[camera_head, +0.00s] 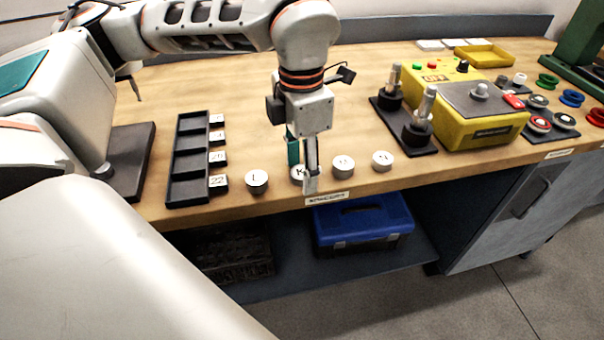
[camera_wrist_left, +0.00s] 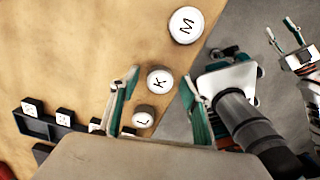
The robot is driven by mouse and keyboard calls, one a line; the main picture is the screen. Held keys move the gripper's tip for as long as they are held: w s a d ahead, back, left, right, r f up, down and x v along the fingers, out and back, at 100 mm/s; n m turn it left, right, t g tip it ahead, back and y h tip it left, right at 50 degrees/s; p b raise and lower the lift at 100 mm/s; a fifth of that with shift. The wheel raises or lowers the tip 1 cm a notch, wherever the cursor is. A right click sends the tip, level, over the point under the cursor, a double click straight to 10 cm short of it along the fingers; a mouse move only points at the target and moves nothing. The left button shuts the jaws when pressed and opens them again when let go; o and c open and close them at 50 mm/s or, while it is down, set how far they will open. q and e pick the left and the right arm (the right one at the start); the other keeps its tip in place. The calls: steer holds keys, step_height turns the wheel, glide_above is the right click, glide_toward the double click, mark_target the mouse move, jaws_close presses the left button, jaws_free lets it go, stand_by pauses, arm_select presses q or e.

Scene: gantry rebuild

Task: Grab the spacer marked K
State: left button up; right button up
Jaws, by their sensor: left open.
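The spacer marked K (camera_head: 297,174) is a white round disc near the front edge of the bench, partly hidden by my left gripper (camera_head: 307,176). In the left wrist view the K spacer (camera_wrist_left: 160,80) shows between the two teal fingertips of my left gripper (camera_wrist_left: 161,77), with bare space on both sides. The left gripper is open and points down at the spacer. I cannot tell its exact height. My right gripper (camera_wrist_left: 284,36) shows at the upper right of the left wrist view, its teal fingers apart and empty, away from the spacers.
Spacer L (camera_head: 256,181) stands left of K; spacer M (camera_head: 343,163) and another spacer (camera_head: 382,160) stand right. A black compartment tray (camera_head: 174,190) lies further left. A yellow control box (camera_head: 483,128) and metal posts (camera_head: 425,105) stand right. The bench (camera_head: 235,95) is clear behind the spacers.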

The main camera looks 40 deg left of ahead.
arm_select(q)
steer(key=c, duration=1.2)
steer(key=shift+r, duration=0.1)
